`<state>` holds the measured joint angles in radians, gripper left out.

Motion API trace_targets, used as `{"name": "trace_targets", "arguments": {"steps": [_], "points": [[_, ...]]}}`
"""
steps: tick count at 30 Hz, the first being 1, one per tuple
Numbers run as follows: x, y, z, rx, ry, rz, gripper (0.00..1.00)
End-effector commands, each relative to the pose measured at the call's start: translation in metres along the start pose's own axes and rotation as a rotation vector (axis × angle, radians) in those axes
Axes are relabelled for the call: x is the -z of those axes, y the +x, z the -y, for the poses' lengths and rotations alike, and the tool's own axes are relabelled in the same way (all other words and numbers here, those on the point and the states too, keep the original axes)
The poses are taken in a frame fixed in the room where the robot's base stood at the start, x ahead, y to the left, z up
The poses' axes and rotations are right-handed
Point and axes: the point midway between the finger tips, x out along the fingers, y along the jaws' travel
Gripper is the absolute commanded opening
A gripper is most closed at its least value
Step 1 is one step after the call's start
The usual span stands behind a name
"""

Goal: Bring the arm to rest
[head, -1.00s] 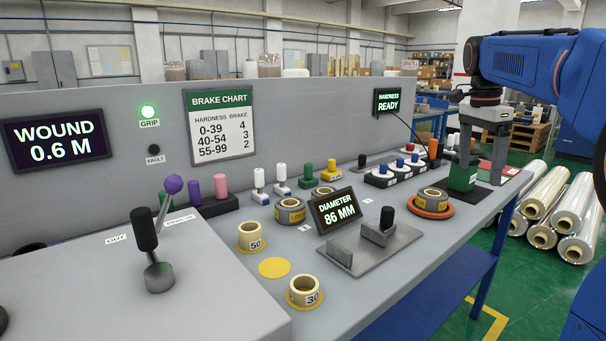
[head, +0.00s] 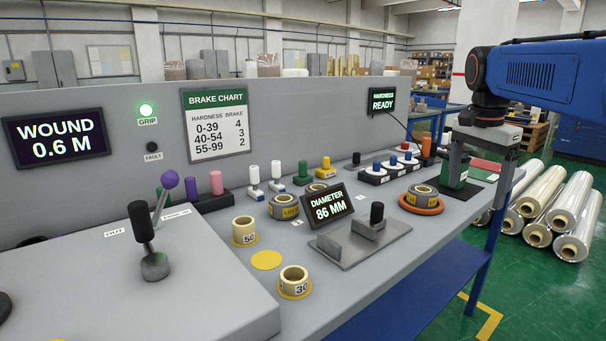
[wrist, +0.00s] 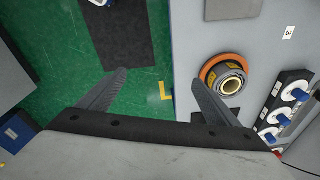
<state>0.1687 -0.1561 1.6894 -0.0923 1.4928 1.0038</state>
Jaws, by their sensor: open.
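My gripper (wrist: 160,80) is open, with its two fingers spread wide and nothing between them in the wrist view. The space between the fingers shows green floor and the bench edge. In the head view my gripper (head: 492,165) points down at the right end of the bench (head: 400,262). A grey wound roll (head: 419,194) with a yellow label lies in an orange ring (head: 433,209). This roll also shows in the wrist view (wrist: 223,90), close by the right finger without being gripped.
A green device (head: 454,166) stands behind my gripper. Rolls marked 50 (head: 244,232) and 30 (head: 293,282) stand at the bench front. A diameter display (head: 330,204) reads 86 mm. Shiny wrapped rolls (head: 565,215) lie on the floor, right.

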Motion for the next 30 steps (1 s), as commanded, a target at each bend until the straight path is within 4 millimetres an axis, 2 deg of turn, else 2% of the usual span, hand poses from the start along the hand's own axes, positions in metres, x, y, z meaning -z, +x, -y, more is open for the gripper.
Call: {"name": "trace_targets", "arguments": {"steps": [5, 11, 21, 27, 30], "points": [[-0.043, 0.017, -0.032, 0.054, -0.193, -0.015, 0.85], [-0.09, 0.047, -0.07, 0.116, -0.432, -0.047, 0.85], [-0.164, 0.117, -0.138, 0.213, -0.825, -0.125, 0.85], [-0.198, 0.16, -0.172, 0.257, -1.023, -0.178, 0.85], [-0.208, 0.175, -0.183, 0.27, -1.087, -0.199, 0.85]]}}
